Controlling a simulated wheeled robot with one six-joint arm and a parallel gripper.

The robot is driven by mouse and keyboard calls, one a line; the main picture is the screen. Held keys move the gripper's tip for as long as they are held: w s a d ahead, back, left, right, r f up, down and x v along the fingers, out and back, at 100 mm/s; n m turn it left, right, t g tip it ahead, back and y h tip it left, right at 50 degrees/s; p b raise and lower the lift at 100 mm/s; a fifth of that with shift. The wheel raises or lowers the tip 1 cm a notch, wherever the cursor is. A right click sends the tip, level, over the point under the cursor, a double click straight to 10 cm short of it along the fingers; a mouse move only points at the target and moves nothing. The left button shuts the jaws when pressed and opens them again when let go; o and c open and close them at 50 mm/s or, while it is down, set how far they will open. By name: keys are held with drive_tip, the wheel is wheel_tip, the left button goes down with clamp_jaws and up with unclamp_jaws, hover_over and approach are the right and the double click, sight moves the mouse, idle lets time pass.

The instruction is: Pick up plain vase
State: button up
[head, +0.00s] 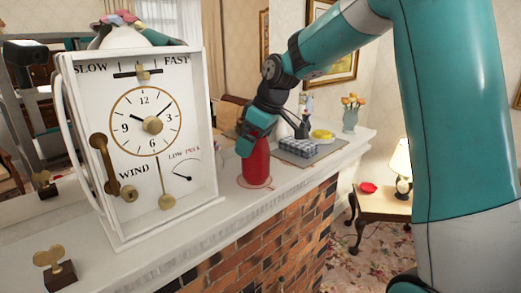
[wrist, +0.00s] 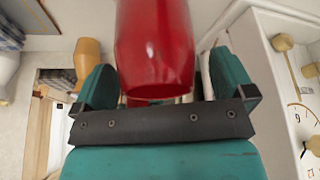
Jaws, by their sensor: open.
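A plain red vase (head: 256,166) stands upright on the white mantel, right of the large clock. My gripper (head: 257,126) is at the vase's top and hides its upper end in the head view. In the wrist view the red vase (wrist: 155,45) lies between the two spread teal fingers of my gripper (wrist: 165,82). Gaps seem to show between the fingers and the vase, so the jaws are open around it and not closed on it. Whether either finger touches it I cannot tell.
The white clock (head: 150,140) stands close left of the vase. To the right on the mantel are a checked cloth bundle (head: 298,147), a yellow item (head: 322,135) and a glass vase of tulips (head: 350,120). A brass key on a block (head: 55,275) is at lower left.

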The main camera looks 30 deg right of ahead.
drive_tip(key=shift+w+f, duration=0.15)
drive_tip(key=shift+f, duration=0.25)
drive_tip(key=c, duration=1.1)
drive_tip(key=shift+r, duration=0.1)
